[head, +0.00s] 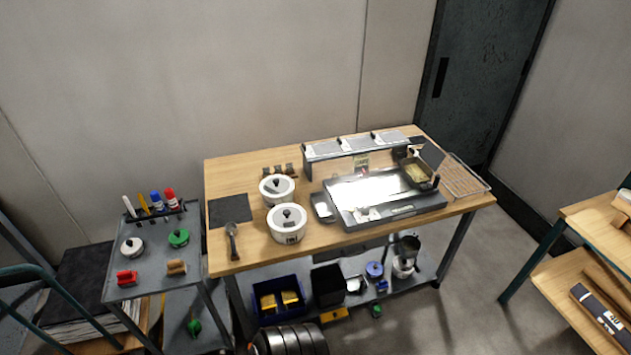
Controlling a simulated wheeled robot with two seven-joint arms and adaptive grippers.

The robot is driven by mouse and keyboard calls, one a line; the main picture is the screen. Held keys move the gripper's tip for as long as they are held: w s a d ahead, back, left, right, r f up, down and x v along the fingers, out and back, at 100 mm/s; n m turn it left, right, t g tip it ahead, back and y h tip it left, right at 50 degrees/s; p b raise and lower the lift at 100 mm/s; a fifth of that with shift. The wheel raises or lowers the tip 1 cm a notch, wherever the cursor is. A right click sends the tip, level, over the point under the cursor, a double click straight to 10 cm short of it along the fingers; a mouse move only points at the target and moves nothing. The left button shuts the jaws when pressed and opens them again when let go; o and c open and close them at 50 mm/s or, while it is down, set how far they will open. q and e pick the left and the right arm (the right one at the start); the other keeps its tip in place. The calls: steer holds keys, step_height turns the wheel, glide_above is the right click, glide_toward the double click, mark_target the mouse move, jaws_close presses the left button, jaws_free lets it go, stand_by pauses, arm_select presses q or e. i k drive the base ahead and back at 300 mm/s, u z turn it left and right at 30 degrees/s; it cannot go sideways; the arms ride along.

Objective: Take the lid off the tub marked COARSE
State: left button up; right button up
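Two white round tubs stand on the wooden table, left of its middle. The front tub (278,233) has a pale lid (294,222) with a dark knob and a small dark label on its front wall. The rear tub (266,198) sits just behind it, also with a lid and dark knob on. The lettering is too small to read, so I cannot tell which tub is marked COARSE. Neither of my grippers is in view.
A dark mat (229,209) and a dark scoop (233,241) lie left of the tubs. A grey tray (404,212) and a raised rack (323,156) stand to the right. A wire rack (464,178) is at the right end. A grey side table (150,256) stands left.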

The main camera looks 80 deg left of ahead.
mark_target(275, 187)
steer(key=i, duration=1.2)
steer(key=u, duration=3.9)
